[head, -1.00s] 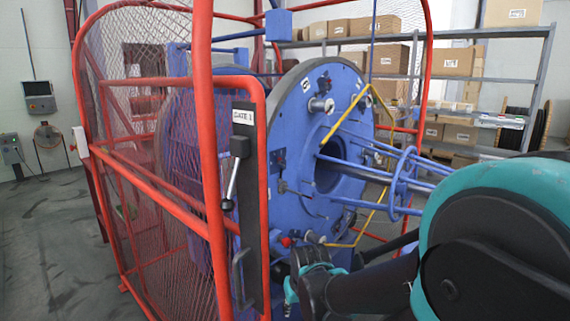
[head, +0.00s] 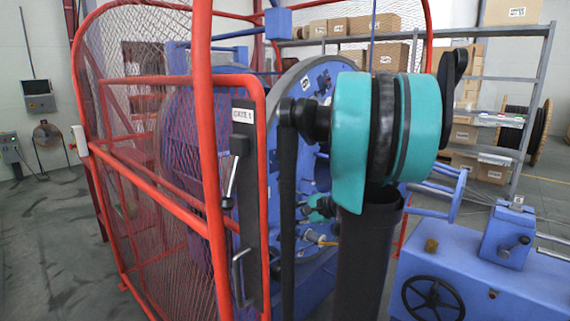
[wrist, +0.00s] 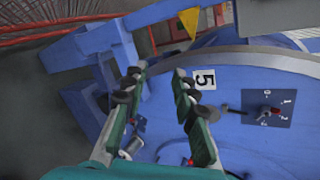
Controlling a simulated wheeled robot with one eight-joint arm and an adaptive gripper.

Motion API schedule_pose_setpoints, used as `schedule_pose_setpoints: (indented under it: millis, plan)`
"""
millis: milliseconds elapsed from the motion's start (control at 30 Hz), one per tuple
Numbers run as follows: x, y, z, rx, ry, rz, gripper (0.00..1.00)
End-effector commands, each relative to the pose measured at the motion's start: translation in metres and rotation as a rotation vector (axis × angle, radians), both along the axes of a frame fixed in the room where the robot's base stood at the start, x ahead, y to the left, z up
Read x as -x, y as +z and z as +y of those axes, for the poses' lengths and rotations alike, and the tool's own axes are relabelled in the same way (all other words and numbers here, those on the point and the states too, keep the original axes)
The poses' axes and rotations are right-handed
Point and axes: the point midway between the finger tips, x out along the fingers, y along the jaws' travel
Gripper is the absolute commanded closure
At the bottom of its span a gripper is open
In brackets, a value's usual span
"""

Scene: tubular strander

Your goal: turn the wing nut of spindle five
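In the wrist view my gripper (wrist: 160,74) is open, its two dark-padded fingers apart with nothing held between them. They reach over the face of the blue disc (wrist: 235,75). The white label "5" (wrist: 205,79) is on the disc, just right of the right finger. A small silvery cylinder (wrist: 131,147) shows low by the left finger; I cannot tell whether it is part of spindle five. I cannot make out a wing nut. In the head view the disc (head: 315,82) is largely hidden behind my arm.
A yellow triangle sign (wrist: 189,20) is on the blue frame above. The red mesh guard (head: 205,150) stands left of my arm; a blue handwheel machine (head: 480,270) stands right.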

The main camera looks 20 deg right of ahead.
Motion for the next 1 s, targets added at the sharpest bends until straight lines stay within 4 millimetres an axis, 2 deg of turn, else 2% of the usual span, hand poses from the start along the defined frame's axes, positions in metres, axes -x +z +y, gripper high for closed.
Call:
schedule_pose_setpoints:
  millis: [33, 100, 200, 300, 400, 500, 667, 1000]
  plan:
    - [-0.018, 0.021, -0.027, -0.12, -0.071, -0.008, 0.72]
    - [-0.035, 0.049, -0.057, -0.285, -0.145, -0.021, 0.72]
    - [-0.05, 0.081, -0.097, -0.474, -0.216, -0.043, 0.72]
    - [-0.056, 0.103, -0.125, -0.599, -0.254, -0.062, 0.72]
    - [-0.059, 0.114, -0.139, -0.664, -0.268, -0.072, 0.72]
    - [-0.063, 0.117, -0.14, -0.681, -0.27, -0.074, 0.72]
    - [-0.08, 0.117, -0.126, -0.679, -0.267, -0.073, 0.72]
    - [-0.136, 0.116, -0.088, -0.678, -0.266, -0.072, 0.72]
